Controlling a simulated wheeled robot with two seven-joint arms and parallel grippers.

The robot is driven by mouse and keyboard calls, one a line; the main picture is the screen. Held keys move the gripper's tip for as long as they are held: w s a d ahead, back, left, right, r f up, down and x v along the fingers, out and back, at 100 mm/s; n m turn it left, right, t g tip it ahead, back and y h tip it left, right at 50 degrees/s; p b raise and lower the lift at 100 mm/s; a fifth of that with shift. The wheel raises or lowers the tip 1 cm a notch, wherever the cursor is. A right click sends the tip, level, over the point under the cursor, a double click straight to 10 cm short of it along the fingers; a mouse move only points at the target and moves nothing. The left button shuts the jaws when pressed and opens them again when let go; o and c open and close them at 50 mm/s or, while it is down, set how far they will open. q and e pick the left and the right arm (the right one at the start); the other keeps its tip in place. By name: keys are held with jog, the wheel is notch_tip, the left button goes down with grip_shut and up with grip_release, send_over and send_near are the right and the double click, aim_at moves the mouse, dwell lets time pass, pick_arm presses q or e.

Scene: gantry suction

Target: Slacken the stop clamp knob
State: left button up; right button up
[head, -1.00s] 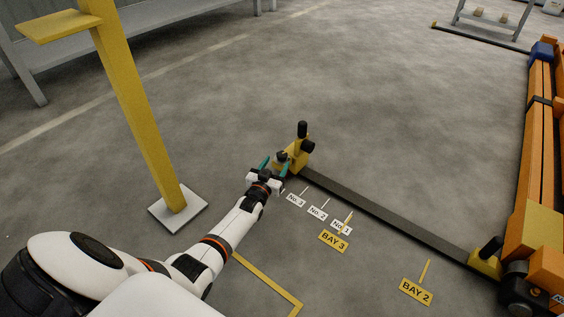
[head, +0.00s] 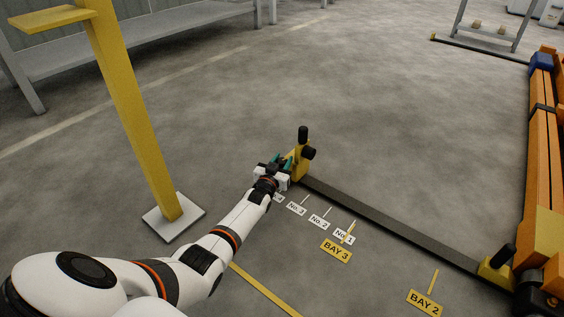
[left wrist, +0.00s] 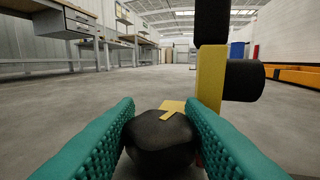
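The stop clamp (head: 300,160) is a yellow block with an upright post at the far left end of the dark floor rail. Its knob is black with a yellow pointer mark and shows best in the left wrist view (left wrist: 158,145), low between the fingers. My left gripper (head: 284,163) reaches it from the front left. Its teal fingers (left wrist: 160,118) lie along both sides of the knob, and no clear gap shows on either side. In the head view the fingers largely hide the knob. The post carries a black upper grip (head: 303,134) and a black side knob (head: 309,153). My right gripper is not in view.
The dark rail (head: 400,235) runs right to another yellow stop (head: 495,268) by the orange gantry beam (head: 538,150). Small number plates and a BAY 3 sign (head: 336,251) lie in front of it. A yellow post (head: 140,120) stands left. Floor behind the clamp is clear.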

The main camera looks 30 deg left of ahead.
pick_arm(q)
jog(key=shift+d+n+y, duration=0.1)
jog(key=shift+n+y, duration=0.2)
jog(key=shift+y, duration=0.2)
jog(key=shift+c, duration=0.2)
jog(key=shift+n+y, duration=0.3)
jog(key=shift+d+n+g+y+p, duration=0.1)
jog(key=shift+n+g+y+p, duration=0.35)
jog(key=shift+y, duration=0.55)
jog(key=n+g+y+b, duration=0.1)
jog(key=n+g+y, duration=0.1)
jog(key=n+y, duration=0.1)
jog(key=shift+f+y, duration=0.1)
jog(key=shift+y, duration=0.2)
jog(key=shift+n+g+y, duration=0.75)
jog(key=shift+g+y, duration=0.1)
jog(key=shift+y, duration=0.15)
jog(key=shift+a, duration=0.2)
jog(key=o, duration=1)
